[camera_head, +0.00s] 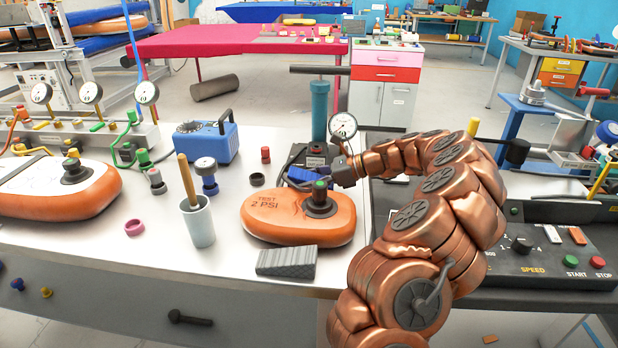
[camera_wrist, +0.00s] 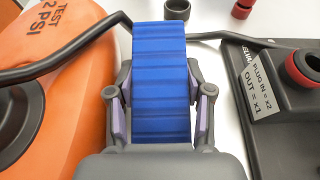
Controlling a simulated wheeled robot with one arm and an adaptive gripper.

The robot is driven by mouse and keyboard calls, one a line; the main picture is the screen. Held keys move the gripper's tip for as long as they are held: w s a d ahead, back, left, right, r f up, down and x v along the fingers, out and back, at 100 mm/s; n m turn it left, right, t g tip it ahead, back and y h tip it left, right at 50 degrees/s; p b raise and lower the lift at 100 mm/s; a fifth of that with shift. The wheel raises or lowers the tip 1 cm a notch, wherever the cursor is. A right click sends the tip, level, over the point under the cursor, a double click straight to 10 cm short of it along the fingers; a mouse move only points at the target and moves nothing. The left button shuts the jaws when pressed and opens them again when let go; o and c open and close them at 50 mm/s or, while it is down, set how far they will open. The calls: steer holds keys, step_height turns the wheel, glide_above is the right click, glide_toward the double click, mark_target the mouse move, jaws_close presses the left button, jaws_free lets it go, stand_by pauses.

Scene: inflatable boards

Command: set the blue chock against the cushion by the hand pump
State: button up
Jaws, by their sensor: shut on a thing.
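My gripper (camera_wrist: 161,92) is shut on the blue chock (camera_wrist: 160,60), a ridged block between its two fingers in the wrist view. In the head view the blue chock (camera_head: 302,174) shows partly at my gripper (camera_head: 318,176), just behind the orange cushion (camera_head: 265,222) marked TEST 2 PSI. The cushion (camera_wrist: 82,85) is left of the chock in the wrist view. I cannot tell whether the chock touches the cushion.
A grey ridged chock (camera_head: 287,262) lies in front of the cushion. A cup with a wooden handle (camera_head: 199,222) and a blue box (camera_head: 206,142) stand left. Another orange cushion (camera_head: 100,192) is farther left. A black hose (camera_wrist: 70,48) crosses beside the blue chock. A control panel (camera_head: 545,262) is right.

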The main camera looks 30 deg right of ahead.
steer(key=o, duration=0.9)
steer(key=shift+r+b, duration=0.35)
steer(key=shift+r, duration=0.2)
steer(key=v, duration=1.2)
steer(key=shift+r+p, duration=0.1)
steer(key=shift+p, duration=0.25)
